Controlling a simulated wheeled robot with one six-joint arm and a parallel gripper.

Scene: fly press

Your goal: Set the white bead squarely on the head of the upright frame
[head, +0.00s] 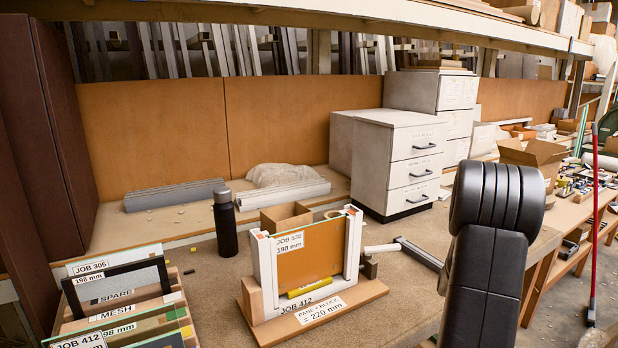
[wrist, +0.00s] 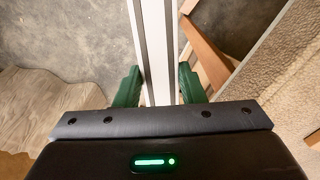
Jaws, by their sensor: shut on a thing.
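The white bead (wrist: 156,50) is a long white strip with grey grooves. In the wrist view it runs from the top edge down between the green fingers of my gripper (wrist: 160,86), which is shut on it. In the head view my black arm is at the right; the gripper and the held bead cannot be made out there. The upright frame (head: 353,240) has white side posts, an orange-brown panel with a JOB 530 label, and a yellow piece low in front. It stands on a wooden base (head: 375,291). I cannot tell how far the bead is from its head.
A dark bottle (head: 225,222) and a small open carton (head: 286,216) stand left of and behind the frame. A short white bar (head: 381,247) lies at its right. A rack of labelled frames (head: 115,275) is at the left. White drawers (head: 400,165) stand behind.

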